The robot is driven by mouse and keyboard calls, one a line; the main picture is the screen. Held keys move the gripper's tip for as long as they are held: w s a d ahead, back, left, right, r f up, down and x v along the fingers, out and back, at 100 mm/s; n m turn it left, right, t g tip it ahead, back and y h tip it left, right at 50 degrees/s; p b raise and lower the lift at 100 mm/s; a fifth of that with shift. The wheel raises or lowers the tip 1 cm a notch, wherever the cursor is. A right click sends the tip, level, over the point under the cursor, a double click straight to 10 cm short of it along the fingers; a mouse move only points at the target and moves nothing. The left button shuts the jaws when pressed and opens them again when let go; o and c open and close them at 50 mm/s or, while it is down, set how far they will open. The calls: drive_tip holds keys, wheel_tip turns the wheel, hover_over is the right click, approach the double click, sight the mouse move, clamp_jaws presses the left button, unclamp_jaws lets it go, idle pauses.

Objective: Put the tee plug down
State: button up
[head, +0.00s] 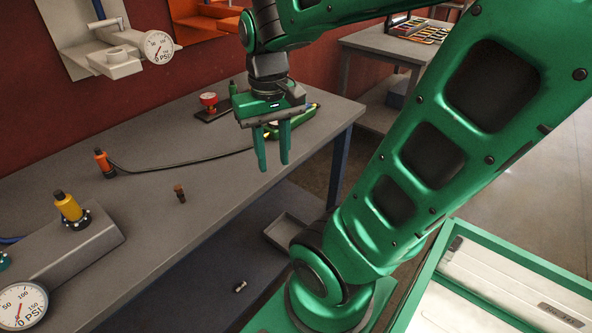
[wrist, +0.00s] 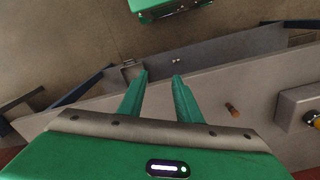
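My gripper (head: 274,165) hangs above the right part of the grey workbench (head: 150,231), fingers pointing down. In the wrist view my gripper (wrist: 160,75) has its two green fingers apart, with nothing between them. A small brown plug (head: 180,193) stands upright on the bench top, left of my gripper; it also shows in the wrist view (wrist: 232,110). A small pale metal piece (head: 239,287) lies on the lower level under the bench, and shows in the wrist view (wrist: 176,60). I cannot tell which of these two is the tee plug.
An orange plug (head: 104,163) with a black cable stands on the bench. The cable runs to a green tool (head: 290,124) behind my gripper. A grey block with a yellow fitting (head: 69,206) and a gauge (head: 22,305) are at left. A red item (head: 209,101) sits at the back.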

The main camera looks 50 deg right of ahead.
drive_tip(key=s+d+f+m, duration=0.1)
drive_tip(key=s+f, duration=0.1)
drive_tip(key=s, duration=0.4)
drive_tip(key=shift+s+d+f+m, duration=0.2)
drive_tip(key=shift+s+d+m, duration=0.1)
drive_tip(key=shift+s+d, duration=0.1)
drive_tip(key=shift+w, duration=0.1)
idle(0.6)
